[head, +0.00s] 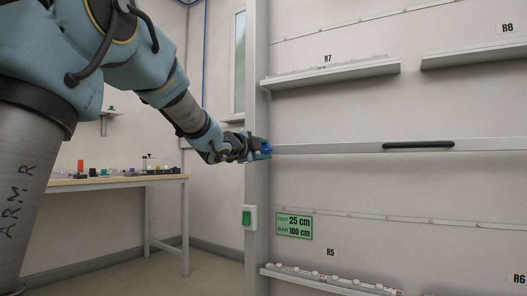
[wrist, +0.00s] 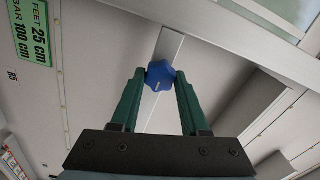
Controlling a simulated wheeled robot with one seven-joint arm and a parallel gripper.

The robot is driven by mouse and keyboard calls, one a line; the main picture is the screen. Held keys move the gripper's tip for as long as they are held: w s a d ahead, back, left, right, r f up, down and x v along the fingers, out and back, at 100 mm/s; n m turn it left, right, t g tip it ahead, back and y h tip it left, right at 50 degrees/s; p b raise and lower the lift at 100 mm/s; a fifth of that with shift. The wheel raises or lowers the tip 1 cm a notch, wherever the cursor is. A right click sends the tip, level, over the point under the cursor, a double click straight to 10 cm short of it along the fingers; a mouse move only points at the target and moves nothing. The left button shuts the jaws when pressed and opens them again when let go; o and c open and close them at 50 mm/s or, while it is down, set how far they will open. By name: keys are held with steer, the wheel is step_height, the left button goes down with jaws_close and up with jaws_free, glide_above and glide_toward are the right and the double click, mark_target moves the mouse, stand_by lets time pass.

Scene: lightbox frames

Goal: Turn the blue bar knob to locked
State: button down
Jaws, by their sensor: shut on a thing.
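The blue bar knob (wrist: 160,72) is a lobed knob with a small pale mark on its face. It sits at the left end of the horizontal grey bar (head: 330,148), by the upright post. In the wrist view my gripper (wrist: 160,82) has its two green fingers on either side of the knob, shut on it. In the head view my gripper (head: 262,152) is at the post, and only a little blue of the knob (head: 267,148) shows. I see no locked or unlocked label.
A black handle (head: 418,144) is on the bar. Shelf R7 (head: 335,72) is above, and shelf R5 (head: 325,281) is below. A green sign (head: 294,225) and a green switch (head: 247,217) are below the bar. A workbench (head: 110,182) with small items stands at the left.

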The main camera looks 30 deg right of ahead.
steer(key=c, duration=0.7)
jaws_free()
steer(key=shift+r, duration=0.2)
steer(key=o, duration=0.3)
steer(key=shift+f, duration=0.15)
steer(key=v, duration=1)
steer(key=shift+s+a+p, duration=0.2)
steer(key=shift+a+p, duration=0.15)
steer(key=shift+p, duration=0.05)
